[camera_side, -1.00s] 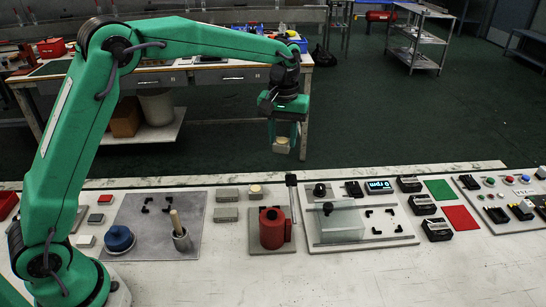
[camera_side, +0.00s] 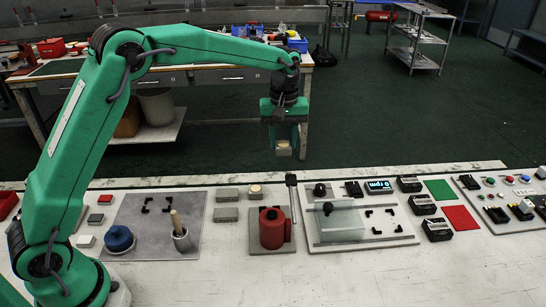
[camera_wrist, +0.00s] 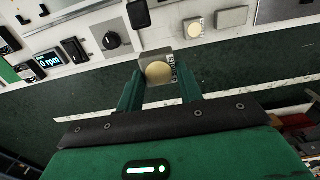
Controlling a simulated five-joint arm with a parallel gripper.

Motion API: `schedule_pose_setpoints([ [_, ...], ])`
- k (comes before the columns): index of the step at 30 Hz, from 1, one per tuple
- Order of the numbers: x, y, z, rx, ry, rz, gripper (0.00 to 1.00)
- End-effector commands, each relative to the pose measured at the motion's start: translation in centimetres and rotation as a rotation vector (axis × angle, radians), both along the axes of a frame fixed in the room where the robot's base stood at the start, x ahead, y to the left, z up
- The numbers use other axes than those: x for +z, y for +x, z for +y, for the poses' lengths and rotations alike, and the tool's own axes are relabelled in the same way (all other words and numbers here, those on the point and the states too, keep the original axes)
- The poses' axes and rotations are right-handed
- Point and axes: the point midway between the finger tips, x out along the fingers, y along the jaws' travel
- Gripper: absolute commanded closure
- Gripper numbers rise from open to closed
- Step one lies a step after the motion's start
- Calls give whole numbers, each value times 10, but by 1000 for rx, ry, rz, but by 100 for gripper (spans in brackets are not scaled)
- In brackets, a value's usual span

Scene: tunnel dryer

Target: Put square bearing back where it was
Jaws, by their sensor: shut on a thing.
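My gripper (camera_side: 284,142) hangs beyond the far edge of the bench, high and clear of it, and is shut on a grey square bearing (camera_side: 284,152) with a cream round face. In the wrist view the bearing (camera_wrist: 158,70) sits between both fingers, with dark lettering along one side. A similar square block with a cream disc (camera_side: 255,190) stands on the bench near the back edge. Black corner marks lie on the grey mat (camera_side: 135,212), and others on the light fixture plate (camera_side: 400,235); both marked spots look empty.
A clear guard (camera_side: 345,222) stands on the fixture plate. A blue knob (camera_side: 119,238) and a metal cup with a wooden handle (camera_side: 181,240) are on the left. The front bench is clear.

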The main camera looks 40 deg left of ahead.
Motion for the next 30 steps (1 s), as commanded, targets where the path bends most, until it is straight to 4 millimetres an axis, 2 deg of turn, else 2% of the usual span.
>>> schedule_pose_setpoints([
  [9, -62, -1, 0, -1, 1, 4, 98],
  [15, -93, 0, 0, -1, 0, 1, 98],
  [30, -115, -1, 0, -1, 0, 3, 98],
])
